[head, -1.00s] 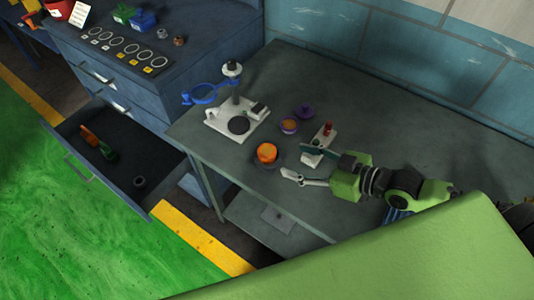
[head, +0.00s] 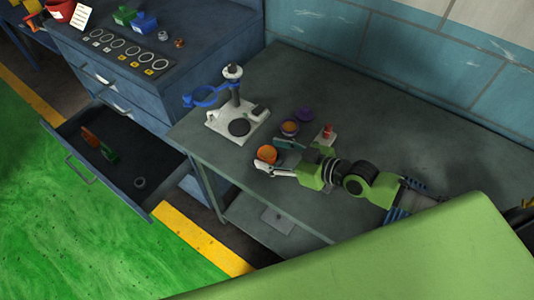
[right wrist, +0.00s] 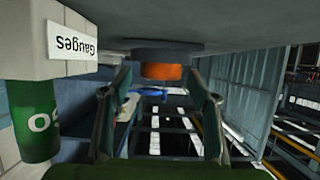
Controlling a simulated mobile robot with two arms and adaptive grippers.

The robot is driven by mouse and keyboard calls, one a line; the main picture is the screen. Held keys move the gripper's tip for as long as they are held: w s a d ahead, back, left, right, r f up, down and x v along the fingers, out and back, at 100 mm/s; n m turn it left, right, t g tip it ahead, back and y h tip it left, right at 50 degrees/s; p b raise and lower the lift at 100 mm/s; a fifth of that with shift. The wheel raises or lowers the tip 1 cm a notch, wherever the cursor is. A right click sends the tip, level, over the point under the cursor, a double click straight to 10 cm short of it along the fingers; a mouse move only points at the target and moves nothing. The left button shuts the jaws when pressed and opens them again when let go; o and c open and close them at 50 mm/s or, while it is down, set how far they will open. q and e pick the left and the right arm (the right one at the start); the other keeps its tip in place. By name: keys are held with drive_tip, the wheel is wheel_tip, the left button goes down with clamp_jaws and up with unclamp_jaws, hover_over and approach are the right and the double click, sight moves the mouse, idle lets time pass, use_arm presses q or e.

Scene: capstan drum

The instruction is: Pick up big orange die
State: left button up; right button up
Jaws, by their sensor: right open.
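The big orange die (head: 267,153) sits on the grey table, in a dark round dish or base that shows in the right wrist view (right wrist: 168,51). The die, also in the right wrist view (right wrist: 161,72), appears upside down there, between and beyond the fingers. My right gripper (head: 271,156) is open, its fingers at either side of the die in the head view. Contact cannot be told. The near finger hides part of the die and its base. My left gripper is not in view.
A white stand with a blue ring (head: 201,96) stands left of the die. A block labelled "Gauges" (right wrist: 70,40) is beside my right gripper. An open drawer (head: 120,165) is at left.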

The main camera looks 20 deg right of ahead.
drive_tip(key=shift+w+a+f, duration=0.15)
drive_tip(key=shift+w+a, duration=0.05)
drive_tip(key=c, duration=1.4)
clamp_jaws()
drive_tip(key=shift+r, duration=0.2)
